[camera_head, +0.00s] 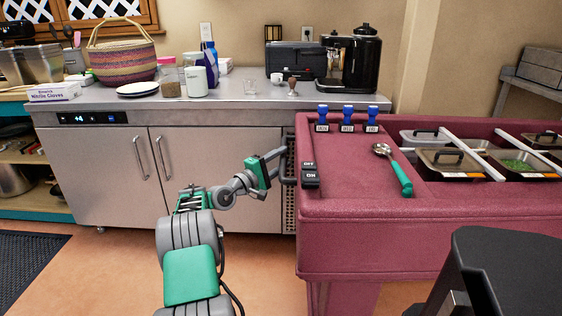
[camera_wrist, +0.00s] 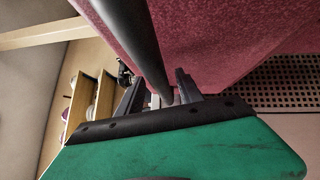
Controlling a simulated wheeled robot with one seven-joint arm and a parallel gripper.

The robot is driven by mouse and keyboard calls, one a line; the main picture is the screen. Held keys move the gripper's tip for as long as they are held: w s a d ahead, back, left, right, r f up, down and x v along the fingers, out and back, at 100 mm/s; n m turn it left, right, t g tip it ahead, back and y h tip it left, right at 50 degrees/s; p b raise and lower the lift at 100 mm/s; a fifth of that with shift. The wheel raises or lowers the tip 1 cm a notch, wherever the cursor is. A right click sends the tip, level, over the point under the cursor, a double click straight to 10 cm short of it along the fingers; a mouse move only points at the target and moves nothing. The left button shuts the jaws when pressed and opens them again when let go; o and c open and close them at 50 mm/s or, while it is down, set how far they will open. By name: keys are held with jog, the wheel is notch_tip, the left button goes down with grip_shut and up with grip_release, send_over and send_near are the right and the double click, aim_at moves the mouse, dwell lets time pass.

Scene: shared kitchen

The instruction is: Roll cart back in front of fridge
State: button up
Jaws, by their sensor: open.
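The cart (camera_head: 345,250) is a maroon food cart on the right of the head view, with metal pans in its top. A dark bar handle (camera_head: 287,172) is on its left end. The fridge (camera_head: 95,170) is a low stainless undercounter unit with two doors and a small display, behind and left of the cart. My gripper (camera_head: 276,165) is open at the cart handle. In the wrist view, the dark handle bar (camera_wrist: 132,40) runs down between the two open fingers (camera_wrist: 158,95), with the maroon cart side behind it. I cannot tell whether the fingers touch the bar.
The cart's left end stands close to the fridge's right side. A dark object (camera_head: 500,275) is at the lower right. Orange floor (camera_head: 110,270) is clear before the fridge, with a dark mat (camera_head: 28,265) at left.

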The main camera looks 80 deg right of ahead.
jog(key=c, duration=0.9)
jog(key=shift+r, duration=0.1)
grip_shut()
jog(key=shift+r, duration=0.1)
